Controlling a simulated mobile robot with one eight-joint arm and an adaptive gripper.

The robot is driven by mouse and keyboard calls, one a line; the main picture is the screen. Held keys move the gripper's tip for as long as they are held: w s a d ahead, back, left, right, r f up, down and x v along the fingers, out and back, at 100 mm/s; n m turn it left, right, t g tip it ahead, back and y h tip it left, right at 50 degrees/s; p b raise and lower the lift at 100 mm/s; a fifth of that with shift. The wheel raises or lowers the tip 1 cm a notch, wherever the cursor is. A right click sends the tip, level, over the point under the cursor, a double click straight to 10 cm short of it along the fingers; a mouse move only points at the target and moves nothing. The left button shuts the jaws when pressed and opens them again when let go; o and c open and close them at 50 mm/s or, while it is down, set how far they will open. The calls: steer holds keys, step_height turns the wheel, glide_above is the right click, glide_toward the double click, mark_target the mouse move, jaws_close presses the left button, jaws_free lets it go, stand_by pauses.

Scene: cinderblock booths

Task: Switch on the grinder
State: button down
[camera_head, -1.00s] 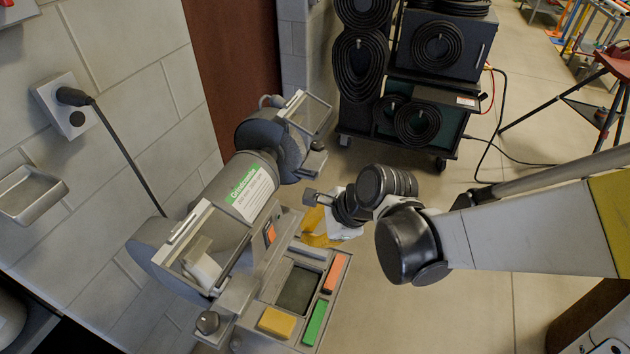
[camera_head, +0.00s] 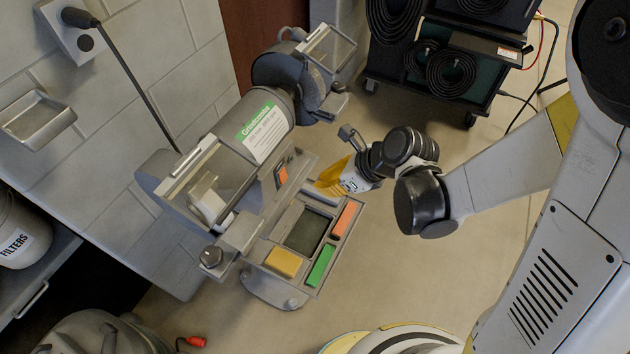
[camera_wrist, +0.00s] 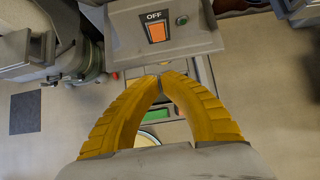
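The grinder (camera_head: 268,112) is a grey double-wheel bench machine with a green and white label and clear guards, standing by the block wall. Its orange rocker switch (camera_head: 281,176) is on the front of its base. In the wrist view the switch (camera_wrist: 156,33) sits on a grey panel under the word OFF, with a small round green lamp or button (camera_wrist: 182,20) to its right. My gripper (camera_head: 325,184) has yellow fingers and is just right of the switch in the head view. In the wrist view its fingertips (camera_wrist: 161,76) meet, empty, just below the switch panel.
A tray with an orange block (camera_head: 346,219), a green block (camera_head: 320,265) and a yellow block (camera_head: 284,262) sits before the grinder. A plug (camera_head: 80,18) is in the wall socket. A dark cart (camera_head: 450,75) stands behind. A bucket marked FILTERS (camera_head: 22,235) is left.

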mark_target(283, 176)
steer(key=b+x, duration=0.1)
steer(key=x, duration=0.2)
steer(key=a+b+x, duration=0.1)
steer(key=x, duration=0.3)
steer(key=r+b+x, duration=0.1)
steer(key=b+x, duration=0.1)
steer(key=x, duration=0.1)
steer(key=shift+w+a, duration=0.3)
steer(key=shift+a, duration=0.1)
steer(key=shift+w+a, duration=0.25)
steer(key=shift+a, duration=0.15)
